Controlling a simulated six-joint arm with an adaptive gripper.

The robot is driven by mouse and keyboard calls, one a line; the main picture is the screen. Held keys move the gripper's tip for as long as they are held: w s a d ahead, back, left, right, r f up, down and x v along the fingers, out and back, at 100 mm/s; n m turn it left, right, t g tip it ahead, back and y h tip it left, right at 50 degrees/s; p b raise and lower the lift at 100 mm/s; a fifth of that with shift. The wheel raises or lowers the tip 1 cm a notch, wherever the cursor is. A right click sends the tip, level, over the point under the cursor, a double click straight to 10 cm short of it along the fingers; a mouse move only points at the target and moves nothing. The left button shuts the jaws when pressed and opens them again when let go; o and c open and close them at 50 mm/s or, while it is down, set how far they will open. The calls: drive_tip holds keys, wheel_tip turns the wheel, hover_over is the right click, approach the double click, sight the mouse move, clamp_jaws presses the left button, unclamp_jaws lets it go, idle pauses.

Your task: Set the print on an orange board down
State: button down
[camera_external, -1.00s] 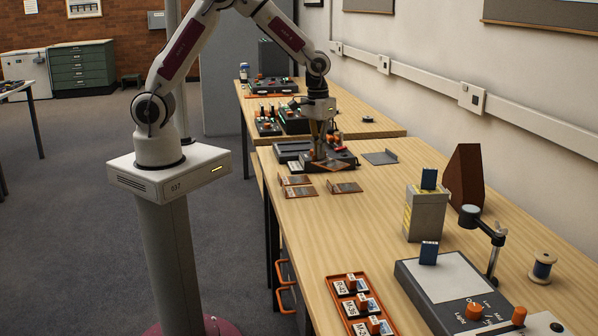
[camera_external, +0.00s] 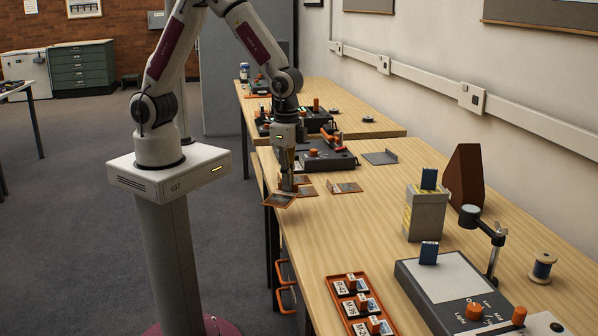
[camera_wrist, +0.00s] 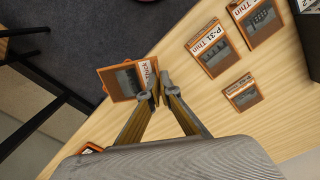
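My gripper (camera_external: 288,187) is low over the near table's left edge, with its fingertips closed on one edge of a print on an orange board (camera_external: 279,200). In the wrist view the fingertips (camera_wrist: 157,88) meet at the right edge of this board (camera_wrist: 125,80); a label reading "Thick" is beside them. The board is tilted in the external view and sticks out past the table edge over the floor. I cannot tell whether it touches the table. Other orange-board prints lie on the table: one labelled "P-31 Thin" (camera_wrist: 212,48), another labelled "Thin" (camera_wrist: 257,20), and a smaller one (camera_wrist: 242,92).
A dark device with orange knobs (camera_external: 325,158) stands behind my gripper. A grey plate (camera_external: 380,158) lies to its right. An orange tray of labelled pieces (camera_external: 333,285) is at the front. The middle of the table is bare wood (camera_external: 320,225).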

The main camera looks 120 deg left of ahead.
sight(270, 201)
drive_tip(key=d+m, duration=0.1)
drive_tip(key=d, duration=0.3)
drive_tip(key=d+m, duration=0.1)
drive_tip(key=d, duration=0.4)
drive_tip(key=shift+s+d+r, duration=0.1)
drive_tip(key=shift+s+d, duration=0.1)
drive_tip(key=shift+a, duration=0.1)
idle(1.0)
drive_tip(key=shift+a, duration=0.8)
drive_tip(key=a+n, duration=0.2)
drive_tip(key=a, duration=0.3)
drive_tip(key=a+n, duration=0.1)
drive_tip(key=a, duration=0.4)
drive_tip(key=a+n, duration=0.2)
drive_tip(key=a, duration=0.3)
drive_tip(key=shift+w+a+r+n, duration=0.15)
drive_tip(key=shift+w+r+n, duration=0.05)
drive_tip(key=shift+w+n, duration=0.1)
drive_tip(key=s+a+r+n, duration=0.1)
drive_tip(key=a+r+n, duration=0.1)
drive_tip(key=a+n, duration=0.6)
drive_tip(key=s+a+r+n, duration=0.2)
drive_tip(key=a+n, duration=0.5)
drive_tip(key=n, duration=0.6)
drive_tip(key=shift+a+r, duration=0.15)
drive_tip(key=shift+a, duration=0.2)
